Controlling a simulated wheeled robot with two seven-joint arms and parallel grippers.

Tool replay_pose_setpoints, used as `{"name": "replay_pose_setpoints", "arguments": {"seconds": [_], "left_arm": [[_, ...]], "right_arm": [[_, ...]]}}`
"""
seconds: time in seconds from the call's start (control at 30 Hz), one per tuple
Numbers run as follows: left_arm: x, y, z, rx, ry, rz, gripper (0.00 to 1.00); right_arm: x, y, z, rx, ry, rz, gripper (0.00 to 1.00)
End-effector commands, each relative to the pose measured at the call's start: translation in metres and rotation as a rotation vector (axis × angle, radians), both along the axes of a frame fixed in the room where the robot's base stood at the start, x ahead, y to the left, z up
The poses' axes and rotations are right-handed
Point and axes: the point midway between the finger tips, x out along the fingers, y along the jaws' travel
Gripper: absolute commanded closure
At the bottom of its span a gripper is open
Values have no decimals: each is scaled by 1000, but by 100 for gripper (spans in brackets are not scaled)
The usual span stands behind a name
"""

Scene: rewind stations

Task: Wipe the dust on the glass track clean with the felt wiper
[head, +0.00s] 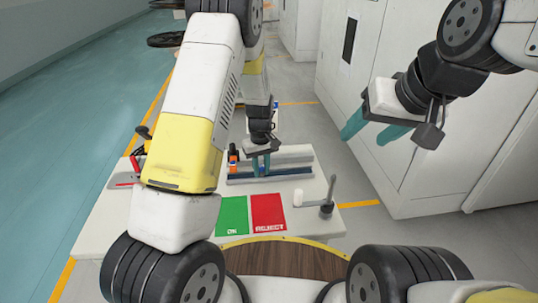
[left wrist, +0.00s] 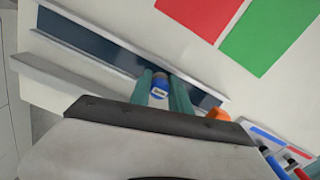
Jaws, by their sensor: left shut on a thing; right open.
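The glass track (head: 292,172) is a long dark blue strip in a pale frame at the back of the white table. It also shows in the left wrist view (left wrist: 90,42), running diagonally. My left gripper (head: 261,166) is over the track, its teal fingers pointing down. It is shut on a small blue thing with a white label (left wrist: 159,88), seemingly the felt wiper, between the fingers. The wiper's lower end is hidden, so I cannot tell whether it touches the glass. I cannot make out dust. My right gripper (head: 374,128) is open and empty, high right of the table.
A green pad (head: 232,214) and a red REJECT pad (head: 268,210) lie in front. A grey post (head: 327,205) stands at the right. White cabinets (head: 385,65) rise beyond the table.

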Motion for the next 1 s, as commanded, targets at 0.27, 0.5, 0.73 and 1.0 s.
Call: {"name": "replay_pose_setpoints", "arguments": {"seconds": [0.27, 0.5, 0.73, 1.0], "left_arm": [[-7, 25, -1, 5, 10, 6, 100], [-8, 31, 0, 3, 8, 2, 100], [-4, 13, 0, 0, 4, -1, 100], [0, -3, -1, -1, 2, 0, 100]], "right_arm": [[0, 0, 0, 0, 0, 0, 43], [0, 0, 0, 0, 0, 0, 43], [0, 0, 0, 0, 0, 0, 43], [0, 0, 0, 0, 0, 0, 43]]}}
